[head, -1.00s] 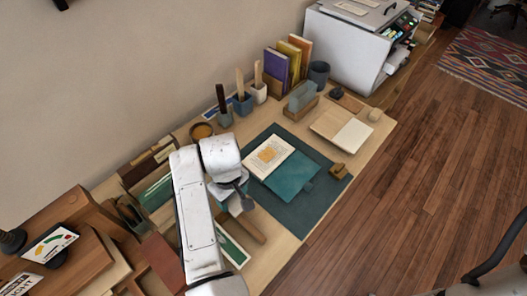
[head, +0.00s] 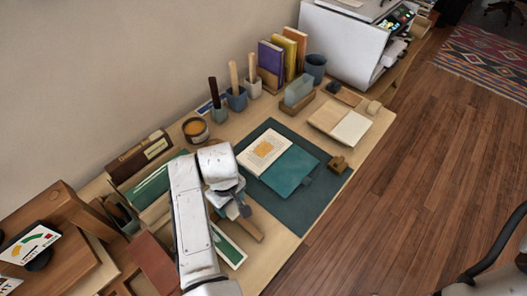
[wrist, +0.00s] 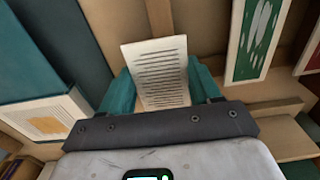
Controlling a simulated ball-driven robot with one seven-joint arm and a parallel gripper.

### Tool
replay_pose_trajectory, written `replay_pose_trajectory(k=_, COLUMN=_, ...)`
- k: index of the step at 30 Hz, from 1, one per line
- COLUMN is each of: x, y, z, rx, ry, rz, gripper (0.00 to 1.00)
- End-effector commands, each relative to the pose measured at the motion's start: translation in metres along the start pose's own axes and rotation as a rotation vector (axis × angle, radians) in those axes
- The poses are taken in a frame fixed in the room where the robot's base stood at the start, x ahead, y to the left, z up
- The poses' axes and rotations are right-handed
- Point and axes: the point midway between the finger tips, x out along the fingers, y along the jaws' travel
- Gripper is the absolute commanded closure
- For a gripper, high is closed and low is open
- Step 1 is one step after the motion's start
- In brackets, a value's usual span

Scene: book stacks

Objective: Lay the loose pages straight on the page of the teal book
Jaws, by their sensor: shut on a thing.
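The teal book (head: 289,173) lies open on the dark green mat (head: 262,205) in the head view. Its cream page (head: 262,147), with an orange patch, is on the left side. In the wrist view that page (wrist: 38,118) is at the lower left, beside the teal cover (wrist: 25,60). My gripper (wrist: 160,88) has teal fingers shut on the loose pages (wrist: 160,62), a pale sheet or thin stack with printed lines. They are held up between the fingers, apart from the book. In the head view my arm hides the pages; my gripper (head: 236,207) is left of the book.
A green-and-white card (head: 228,247) and a wooden bar (head: 246,228) lie near my gripper. A small brass-coloured block (head: 339,163) sits on the mat's right edge. Another open book (head: 349,129), tool cups (head: 237,98) and upright books (head: 272,62) stand farther back.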

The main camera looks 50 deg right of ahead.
Motion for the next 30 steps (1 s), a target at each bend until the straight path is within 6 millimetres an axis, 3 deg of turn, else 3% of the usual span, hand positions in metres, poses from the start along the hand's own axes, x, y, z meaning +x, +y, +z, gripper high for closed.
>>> replay_pose_trajectory(k=1, x=0.008, y=0.0, z=0.003, rx=0.001, ry=-0.01, rz=-0.007, gripper=0.93)
replay_pose_trajectory(k=16, x=0.009, y=0.0, z=0.005, rx=0.0, ry=-0.015, rz=-0.009, gripper=0.94)
replay_pose_trajectory(k=30, x=-0.007, y=0.0, z=0.004, rx=0.0, ry=-0.012, rz=-0.007, gripper=0.94)
